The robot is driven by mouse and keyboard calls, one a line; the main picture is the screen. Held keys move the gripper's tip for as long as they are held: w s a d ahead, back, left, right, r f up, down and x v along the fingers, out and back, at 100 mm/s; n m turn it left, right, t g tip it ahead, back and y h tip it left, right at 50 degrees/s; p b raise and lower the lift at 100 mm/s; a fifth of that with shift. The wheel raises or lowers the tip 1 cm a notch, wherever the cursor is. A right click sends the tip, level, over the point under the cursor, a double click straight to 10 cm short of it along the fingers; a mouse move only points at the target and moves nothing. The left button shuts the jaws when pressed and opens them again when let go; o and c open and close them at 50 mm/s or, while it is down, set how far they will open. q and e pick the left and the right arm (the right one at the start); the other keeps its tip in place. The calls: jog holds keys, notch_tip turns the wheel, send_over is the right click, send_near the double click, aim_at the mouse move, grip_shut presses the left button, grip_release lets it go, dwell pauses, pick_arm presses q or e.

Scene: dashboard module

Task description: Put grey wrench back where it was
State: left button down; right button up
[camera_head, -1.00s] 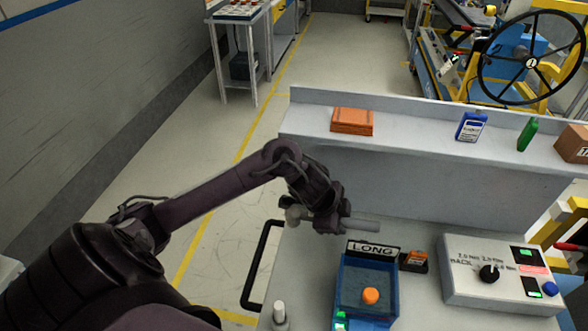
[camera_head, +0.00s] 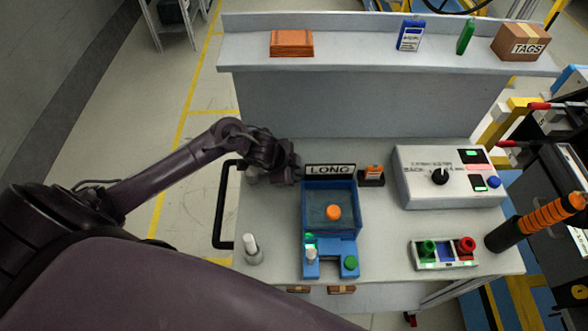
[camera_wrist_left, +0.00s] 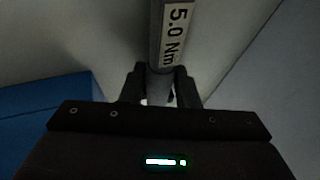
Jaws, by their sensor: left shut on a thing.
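My left gripper (camera_head: 290,172) is over the left part of the workbench, beside the LONG sign. In the left wrist view, its two fingers (camera_wrist_left: 160,88) are shut on the grey wrench (camera_wrist_left: 155,50), around its shaft below a white "5.0 Nm" label. In the head view only a rounded grey end of the wrench (camera_head: 251,177) shows, left of the gripper; most of it is hidden by the gripper. I cannot tell whether the wrench touches the bench. My right gripper is not in view.
A blue fixture (camera_head: 308,225) with an orange knob stands right of my gripper, behind it the LONG sign (camera_head: 330,170). A short grey post (camera_head: 250,248) stands at front left. A white control box (camera_head: 420,190) and a button panel (camera_head: 444,254) are further right. A raised shelf (camera_head: 360,48) runs behind.

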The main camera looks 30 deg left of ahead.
pick_arm(q)
jog(key=shift+f, duration=0.1)
jog(key=c, duration=1.1)
grip_release()
jog(key=shift+s+r, duration=0.1)
jog(key=shift+r, duration=0.25)
jog(key=v, duration=1.1)
jog(key=shift+s+r, duration=0.2)
jog(key=shift+a, duration=0.1)
